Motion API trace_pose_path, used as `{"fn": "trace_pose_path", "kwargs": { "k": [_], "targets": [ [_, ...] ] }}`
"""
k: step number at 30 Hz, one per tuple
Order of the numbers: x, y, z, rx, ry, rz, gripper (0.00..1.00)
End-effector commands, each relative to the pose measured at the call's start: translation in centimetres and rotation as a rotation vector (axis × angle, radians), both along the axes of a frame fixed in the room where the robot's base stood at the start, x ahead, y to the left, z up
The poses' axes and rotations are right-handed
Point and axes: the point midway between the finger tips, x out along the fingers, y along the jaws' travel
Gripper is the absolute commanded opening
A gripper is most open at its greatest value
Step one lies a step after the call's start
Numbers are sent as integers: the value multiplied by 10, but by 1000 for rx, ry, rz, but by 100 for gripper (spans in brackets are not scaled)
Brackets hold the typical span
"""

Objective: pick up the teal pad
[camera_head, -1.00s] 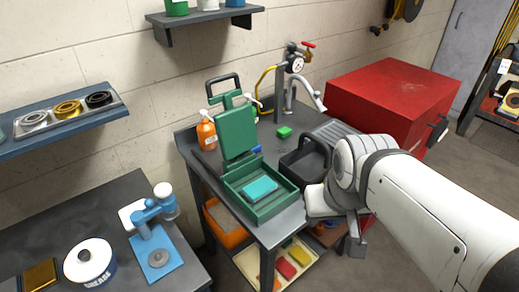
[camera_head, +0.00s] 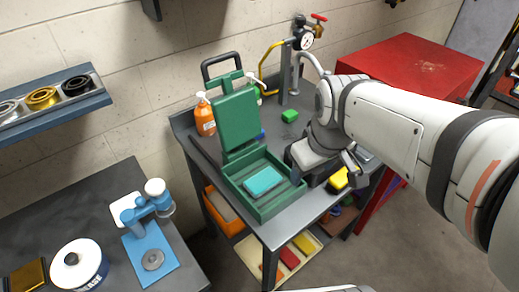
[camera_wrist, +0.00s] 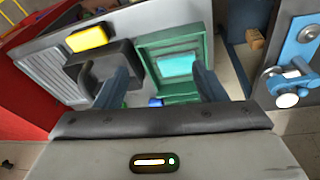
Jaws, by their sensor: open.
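The teal pad (camera_head: 264,181) lies flat in the green open case (camera_head: 291,199), whose lid stands up behind it. The pad also shows in the wrist view (camera_wrist: 176,66), inside the case, beyond and between my fingers. My gripper (camera_head: 349,163) is to the right of the case in the head view, above the bench and apart from the pad. In the wrist view my gripper (camera_wrist: 160,86) has its two fingers spread with nothing between them. My arm and gripper hide part of the bench and the dark bin in the head view.
A yellow block (camera_head: 340,178) is near the dark bin (camera_wrist: 78,75), right of the case. An orange bottle (camera_head: 204,117), a green block (camera_head: 289,116) and a gauge stand (camera_head: 304,40) are behind. A red cabinet (camera_head: 412,64) is at right.

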Motion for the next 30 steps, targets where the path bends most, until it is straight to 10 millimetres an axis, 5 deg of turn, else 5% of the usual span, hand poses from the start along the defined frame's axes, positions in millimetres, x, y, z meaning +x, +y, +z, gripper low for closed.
{"fn": "trace_pose_path", "kwargs": {
  "k": [7, 15, 21, 30],
  "targets": [
    [75, 31, -50, -135, 98, 719, 85],
    [139, 70, -112, -211, 159, 1431, 85],
    [159, 86, -136, -227, 170, 1698, 85],
    [161, 88, -166, -227, 173, 1749, 85]
  ]
}}
